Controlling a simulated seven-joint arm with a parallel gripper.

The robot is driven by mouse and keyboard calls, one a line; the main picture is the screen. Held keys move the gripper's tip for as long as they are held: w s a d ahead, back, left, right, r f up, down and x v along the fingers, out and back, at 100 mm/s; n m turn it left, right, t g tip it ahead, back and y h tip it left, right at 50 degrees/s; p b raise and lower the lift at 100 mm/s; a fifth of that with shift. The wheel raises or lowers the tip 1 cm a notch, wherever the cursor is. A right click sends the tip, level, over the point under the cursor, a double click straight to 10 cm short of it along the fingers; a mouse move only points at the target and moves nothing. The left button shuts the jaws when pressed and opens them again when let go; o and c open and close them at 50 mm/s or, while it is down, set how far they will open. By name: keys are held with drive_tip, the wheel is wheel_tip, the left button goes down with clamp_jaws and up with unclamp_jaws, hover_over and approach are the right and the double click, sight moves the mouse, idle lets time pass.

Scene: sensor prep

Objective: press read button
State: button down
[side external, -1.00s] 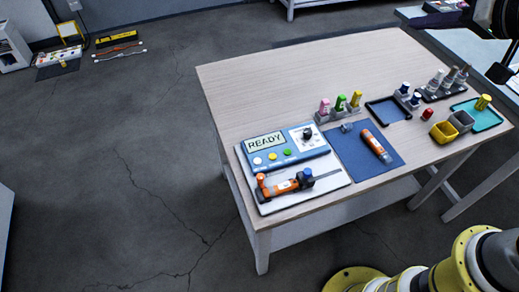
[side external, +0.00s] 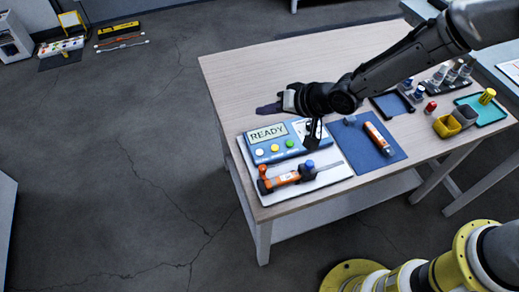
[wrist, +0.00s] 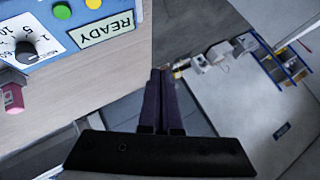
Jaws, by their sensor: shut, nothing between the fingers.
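The blue meter (side external: 262,164) sits on a white board (side external: 330,178) at the table's front left. Its display (side external: 268,133) reads READY; below it are a white button (side external: 260,152), a yellow button (side external: 275,148) and a green button (side external: 290,143). I cannot read any button labels. My gripper (side external: 262,110) is shut and empty, pointing left above the table behind the meter, apart from the buttons. My arm hides part of the meter's right side. In the wrist view my shut fingers (wrist: 160,75) are right of the display (wrist: 105,28), with the dial (wrist: 25,48) and green button (wrist: 62,11) at upper left.
An orange-handled tool (side external: 287,178) lies on the board before the meter. An orange tube (side external: 379,138) lies on a blue mat (side external: 352,147). A pink-capped bottle (wrist: 12,95) shows in the wrist view. Yellow and grey bins (side external: 446,127) and a teal tray (side external: 488,112) stand right.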

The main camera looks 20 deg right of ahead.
sight(260, 153)
drive_tip(key=shift+s+a+f+n+g, duration=0.15)
drive_tip(key=shift+s+a+f, duration=0.3)
drive_tip(key=shift+f, duration=0.15)
drive_tip(key=shift+s+a+f+n+g, duration=0.15)
drive_tip(key=shift+s+a+f, duration=0.25)
drive_tip(key=shift+f, duration=0.15)
drive_tip(key=shift+d+f, duration=0.1)
drive_tip(key=shift+f, duration=4.3)
drive_tip(key=shift+f, duration=0.15)
drive_tip(key=shift+f, duration=0.25)
